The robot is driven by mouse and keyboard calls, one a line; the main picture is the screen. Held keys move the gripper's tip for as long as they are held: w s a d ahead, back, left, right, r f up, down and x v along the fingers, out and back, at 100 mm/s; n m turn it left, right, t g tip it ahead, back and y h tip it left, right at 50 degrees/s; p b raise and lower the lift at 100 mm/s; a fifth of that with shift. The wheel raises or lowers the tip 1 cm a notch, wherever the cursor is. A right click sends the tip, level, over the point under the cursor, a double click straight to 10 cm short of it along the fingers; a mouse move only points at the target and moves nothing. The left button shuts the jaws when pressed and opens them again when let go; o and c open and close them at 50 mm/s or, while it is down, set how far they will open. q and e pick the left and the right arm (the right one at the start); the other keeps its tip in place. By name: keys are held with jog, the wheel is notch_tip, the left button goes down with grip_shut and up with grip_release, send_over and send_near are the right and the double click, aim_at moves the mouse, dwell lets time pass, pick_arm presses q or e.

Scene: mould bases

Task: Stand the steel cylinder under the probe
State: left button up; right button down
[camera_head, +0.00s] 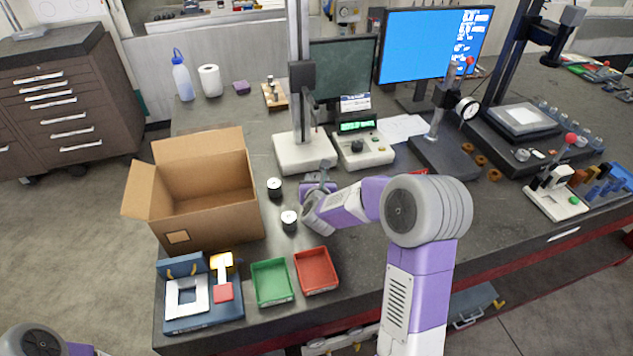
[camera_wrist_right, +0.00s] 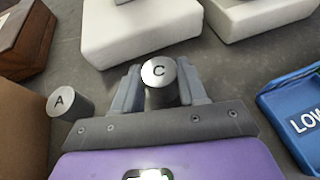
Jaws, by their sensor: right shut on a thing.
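A grey cylinder marked C (camera_wrist_right: 158,76) stands between the fingers of my right gripper (camera_wrist_right: 165,90), which is shut on it. In the head view my right gripper (camera_head: 322,186) is just in front of the white base (camera_head: 303,156) of the probe stand, partly hidden by my arm. The probe (camera_head: 314,118) hangs from the stand's column above that base. A second cylinder, marked A (camera_wrist_right: 66,104), stands to the left in the wrist view. The head view shows two cylinders with pale tops and dark sides, one farther back (camera_head: 274,188) and one nearer (camera_head: 289,221). My left gripper is out of view.
An open cardboard box (camera_head: 207,207) is left of the cylinders. A green tray (camera_head: 271,283) and a red tray (camera_head: 316,271) lie at the front. A readout unit (camera_head: 363,147) is right of the stand. A blue bin marked LOW (camera_wrist_right: 296,118) is at right in the wrist view.

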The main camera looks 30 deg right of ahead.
jog(key=shift+r, duration=0.15)
jog(key=shift+f+b, duration=0.2)
jog(key=shift+b, duration=0.1)
jog(key=c, duration=0.6)
grip_release()
jog(key=shift+r+p, duration=0.2)
jog(key=shift+p, duration=0.15)
jog(key=v, duration=1.1)
jog(key=shift+a, duration=0.1)
jog(key=shift+s+a+r, duration=0.1)
jog(key=shift+s+a, duration=0.1)
jog(key=shift+s, duration=0.25)
